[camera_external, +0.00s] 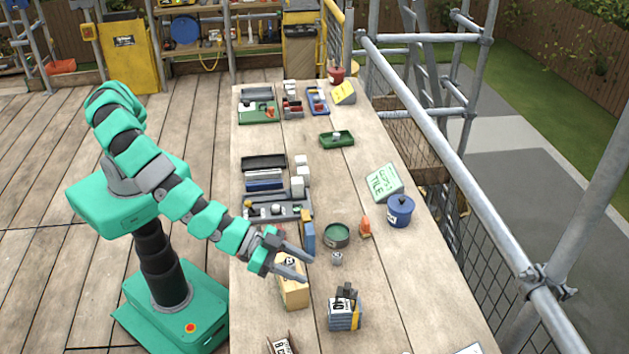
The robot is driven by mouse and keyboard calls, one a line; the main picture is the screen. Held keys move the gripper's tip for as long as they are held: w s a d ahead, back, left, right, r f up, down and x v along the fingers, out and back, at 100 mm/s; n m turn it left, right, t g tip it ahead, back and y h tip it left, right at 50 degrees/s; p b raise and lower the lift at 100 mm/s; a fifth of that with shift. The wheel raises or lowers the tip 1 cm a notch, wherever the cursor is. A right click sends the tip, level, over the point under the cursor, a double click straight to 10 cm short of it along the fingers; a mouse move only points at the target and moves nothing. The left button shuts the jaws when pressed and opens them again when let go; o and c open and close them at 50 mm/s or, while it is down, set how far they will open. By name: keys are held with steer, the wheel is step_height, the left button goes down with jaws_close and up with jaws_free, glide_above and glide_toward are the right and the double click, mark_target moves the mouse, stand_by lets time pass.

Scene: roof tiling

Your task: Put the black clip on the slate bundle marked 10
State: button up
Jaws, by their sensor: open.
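The slate bundle marked 10 (343,320) stands on the wooden table near the front, a blue-grey stack with a white label and a yellow patch at its right side. A small black piece that looks like the black clip (347,291) is at the top of this bundle. I cannot tell whether it grips the slates or only rests on them. My gripper (310,270) is open and empty, up and left of the bundle. Its fingers point right, over the wooden box, and are apart from the clip.
A light wooden box (294,294) is under my gripper. A green round tin (336,236), a small grey jar (337,258), an orange item (365,227) and a blue pot (399,211) stand behind. Another marked item (283,346) is at the front edge. The table right of the bundle is clear.

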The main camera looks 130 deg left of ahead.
steer(key=shift+v, duration=1.15)
steer(key=shift+r, duration=0.1)
steer(key=s+d+r+m+t+h, duration=0.1)
steer(key=s+d+r+h, duration=0.1)
steer(key=r, duration=0.8)
steer(key=s+d+r+m+h, duration=0.1)
steer(key=s+r, duration=0.1)
steer(key=r, duration=0.8)
steer(key=s+d+r+m+t+h, duration=0.1)
steer(key=s+d+r+h, duration=0.1)
steer(key=r, duration=0.8)
steer(key=s+a+r, duration=0.3)
steer(key=s+r, duration=0.7)
steer(key=s+a+r+m+t, duration=0.1)
steer(key=s+a+r, duration=0.3)
steer(key=s+r, duration=0.6)
steer(key=shift+s+r+m, duration=0.15)
steer(key=shift+r+m, duration=0.15)
steer(key=shift+r, duration=0.15)
steer(key=shift+a, duration=0.15)
